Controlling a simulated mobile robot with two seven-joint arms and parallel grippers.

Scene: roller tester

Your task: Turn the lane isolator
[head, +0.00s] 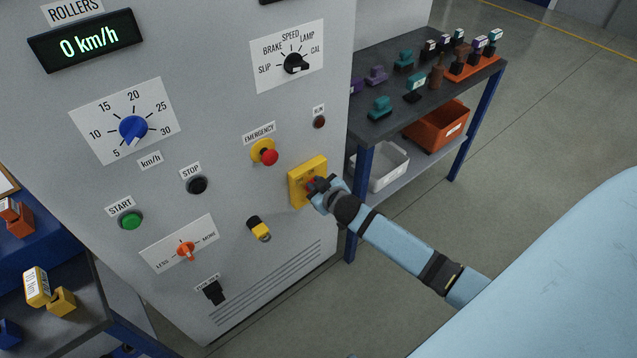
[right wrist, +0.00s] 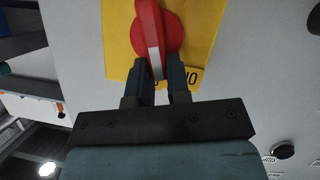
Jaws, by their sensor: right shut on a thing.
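The lane isolator is a red rotary handle on a yellow plate (head: 297,194), low on the right side of the grey cabinet front. In the right wrist view its red handle (right wrist: 154,35) has a white stripe and sits on the yellow plate (right wrist: 207,30). My right gripper (head: 317,187) is at the handle. In the right wrist view the two dark fingers (right wrist: 162,75) are shut on the handle's striped end. Part of the plate's lettering is hidden behind the fingers. My left gripper is not in view.
The cabinet (head: 225,110) also carries a red emergency button (head: 269,157), a black stop button (head: 197,185), a yellow-black switch (head: 259,229) and a blue dial (head: 133,129). A shelf unit (head: 395,50) with small parts stands right of the cabinet. Floor is clear beyond my arm.

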